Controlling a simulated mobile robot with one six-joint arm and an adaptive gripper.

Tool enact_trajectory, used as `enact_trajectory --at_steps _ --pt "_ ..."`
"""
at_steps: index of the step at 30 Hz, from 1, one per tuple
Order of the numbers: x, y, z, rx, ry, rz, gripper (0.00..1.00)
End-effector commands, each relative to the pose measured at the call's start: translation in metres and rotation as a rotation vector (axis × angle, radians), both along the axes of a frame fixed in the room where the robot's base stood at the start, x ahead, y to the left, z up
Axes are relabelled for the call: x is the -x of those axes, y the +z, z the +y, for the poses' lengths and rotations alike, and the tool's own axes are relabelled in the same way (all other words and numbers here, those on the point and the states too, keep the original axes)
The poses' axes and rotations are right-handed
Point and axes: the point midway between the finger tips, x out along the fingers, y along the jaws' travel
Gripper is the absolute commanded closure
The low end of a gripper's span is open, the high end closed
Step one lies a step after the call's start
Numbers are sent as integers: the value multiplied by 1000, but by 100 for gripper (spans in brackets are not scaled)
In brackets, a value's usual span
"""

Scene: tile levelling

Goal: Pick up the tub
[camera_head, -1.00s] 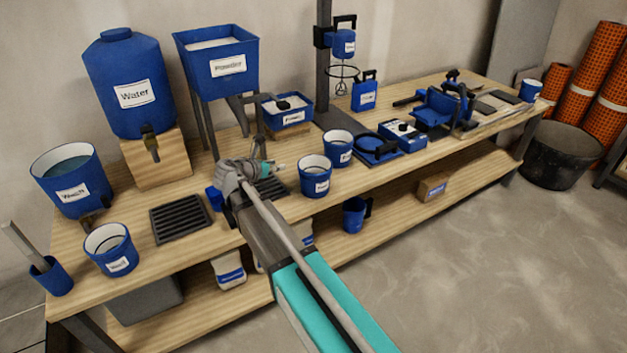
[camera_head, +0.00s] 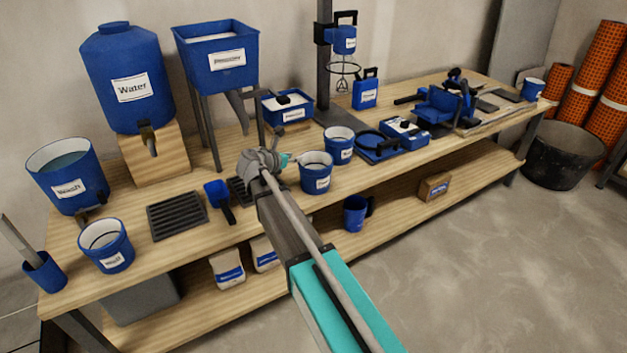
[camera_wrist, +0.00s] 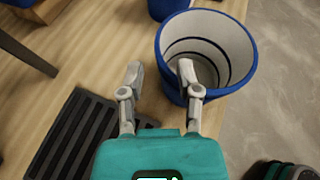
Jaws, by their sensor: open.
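A blue tub (camera_head: 316,178) with a white inside and a white label stands upright at the bench's front edge. In the wrist view the tub (camera_wrist: 240,88) is open-topped, with dark rings around its inner wall. My gripper (camera_head: 277,163) is just left of it in the head view. In the wrist view my gripper (camera_wrist: 161,74) is open, fingers apart, with nothing held. Its right finger overlaps the tub's near-left rim and its left finger is over bare bench. I cannot tell whether a finger touches the tub.
A second blue tub (camera_head: 339,150) stands close behind. A dark slotted grate (camera_wrist: 85,135) lies left of my gripper. A blue scoop (camera_head: 217,195) and another grate (camera_head: 178,216) lie further left. The powder hopper's leg (camera_head: 207,130) stands behind. The bench (camera_head: 200,245) has bare wood in front.

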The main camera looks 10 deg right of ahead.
Motion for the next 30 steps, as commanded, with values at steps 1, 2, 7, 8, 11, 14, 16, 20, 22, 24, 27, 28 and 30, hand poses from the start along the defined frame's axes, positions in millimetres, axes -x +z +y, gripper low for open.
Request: enact_trajectory --at_steps 1,2,7,8,11,14,16,20,22,24,27,28,30 --pt "-1 -1 -1 0 0 0 56" --pt "-1 -1 -2 0 0 0 56" --pt "-1 -1 -2 0 0 0 56" --pt "-1 -1 -2 0 0 0 56" --pt "-1 -1 -2 0 0 0 56" --pt "-3 -2 -4 0 -1 0 56" --pt "-5 -5 -8 1 -2 1 56" --pt "-12 -11 -19 0 -2 0 56" --pt "-16 -15 -25 1 -2 1 56" --pt "-21 -18 -31 1 -2 1 56" --pt "-27 -21 -38 0 -2 0 56" --pt "-28 -21 -39 0 -2 0 56" --pt "-29 -22 -41 0 -1 0 56"
